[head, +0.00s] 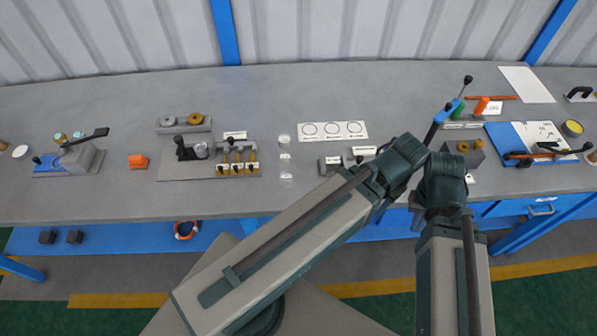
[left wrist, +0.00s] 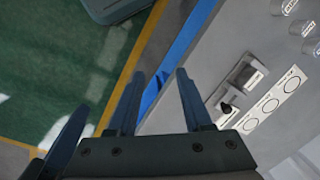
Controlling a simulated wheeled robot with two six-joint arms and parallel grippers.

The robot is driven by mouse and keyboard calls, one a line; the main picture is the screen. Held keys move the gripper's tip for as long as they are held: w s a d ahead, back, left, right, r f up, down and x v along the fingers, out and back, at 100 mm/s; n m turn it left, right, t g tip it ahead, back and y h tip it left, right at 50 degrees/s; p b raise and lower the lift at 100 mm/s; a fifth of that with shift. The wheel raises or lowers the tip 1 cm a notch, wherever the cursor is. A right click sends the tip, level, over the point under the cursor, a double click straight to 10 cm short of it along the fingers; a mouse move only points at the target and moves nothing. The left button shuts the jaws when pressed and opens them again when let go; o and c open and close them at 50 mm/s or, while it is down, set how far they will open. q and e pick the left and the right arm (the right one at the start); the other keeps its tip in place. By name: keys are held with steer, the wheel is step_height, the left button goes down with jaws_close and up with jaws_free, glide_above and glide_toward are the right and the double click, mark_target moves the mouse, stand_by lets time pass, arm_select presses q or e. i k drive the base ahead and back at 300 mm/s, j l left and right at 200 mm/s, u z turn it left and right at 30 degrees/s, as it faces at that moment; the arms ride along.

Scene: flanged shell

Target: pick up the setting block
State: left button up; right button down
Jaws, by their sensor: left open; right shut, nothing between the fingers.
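In the head view a small grey block (head: 330,164) with a white label stands at mid-bench, left of my arms. In the left wrist view a dark-topped block (left wrist: 243,74) and a knobbed piece (left wrist: 228,108) stand near a card with circles. The labels are too small to read, so I cannot tell which piece is the setting block. My left gripper (left wrist: 158,85) is open and empty, its fingers over the bench's front edge and floor, apart from these pieces. In the head view my arm links cover part of the bench, and I cannot make out either gripper's fingers.
A card with three circles (head: 333,131) lies behind the labelled block. A blue lever (head: 440,122) rises behind my arms. Bare bench (head: 270,80) lies at the back.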

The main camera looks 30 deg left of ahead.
mark_target(331, 163)
steer(key=k+j, duration=0.45)
steer(key=j, duration=0.15)
steer(key=k+j, duration=0.4)
steer(key=j, duration=0.2)
steer(key=i, duration=0.45)
